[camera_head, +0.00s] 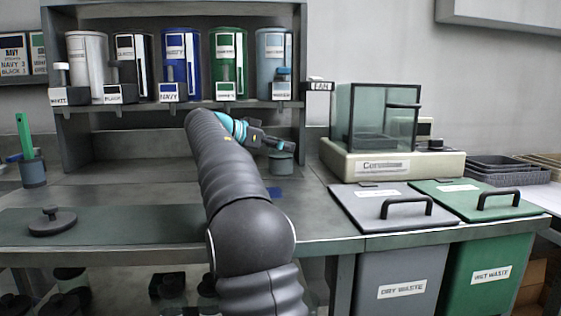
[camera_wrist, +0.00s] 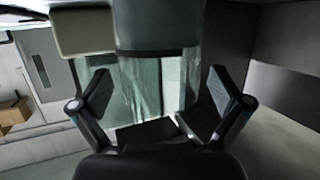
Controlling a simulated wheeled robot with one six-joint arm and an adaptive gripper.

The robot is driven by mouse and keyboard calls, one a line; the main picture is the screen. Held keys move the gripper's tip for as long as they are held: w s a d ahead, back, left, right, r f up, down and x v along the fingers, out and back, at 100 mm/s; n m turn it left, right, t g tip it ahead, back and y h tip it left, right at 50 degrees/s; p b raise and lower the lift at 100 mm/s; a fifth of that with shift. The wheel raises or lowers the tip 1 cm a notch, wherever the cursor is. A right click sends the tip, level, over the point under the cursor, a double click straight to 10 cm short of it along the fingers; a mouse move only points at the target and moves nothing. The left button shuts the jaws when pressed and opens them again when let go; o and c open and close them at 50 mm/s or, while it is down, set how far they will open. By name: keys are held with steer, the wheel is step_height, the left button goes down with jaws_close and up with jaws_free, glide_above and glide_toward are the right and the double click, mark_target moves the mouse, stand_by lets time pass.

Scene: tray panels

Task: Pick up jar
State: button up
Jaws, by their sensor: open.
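A small grey-green jar (camera_head: 281,164) stands upright on the bench, left of the balance, in the head view. My gripper (camera_head: 277,142) is at its upper left, with a dark finger close to or overlapping its top in the picture; I cannot tell if they touch. In the wrist view, my gripper's two fingers (camera_wrist: 160,90) are spread apart with nothing clamped between them. A dark rounded body at the top of that view, just beyond the fingertips, looks like the jar (camera_wrist: 157,25), seen inverted. Its far part is cut off by the frame.
A glass-walled balance (camera_head: 390,165) stands right of the jar. Grey (camera_head: 378,212) and green (camera_head: 470,203) waste bins are in front of it. A shelf with several labelled canisters (camera_head: 180,60) stands behind. A dark lidded item (camera_head: 52,222) lies on the left bench.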

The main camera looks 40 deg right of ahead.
steer(key=shift+d+r, duration=0.1)
steer(key=c, duration=1.8)
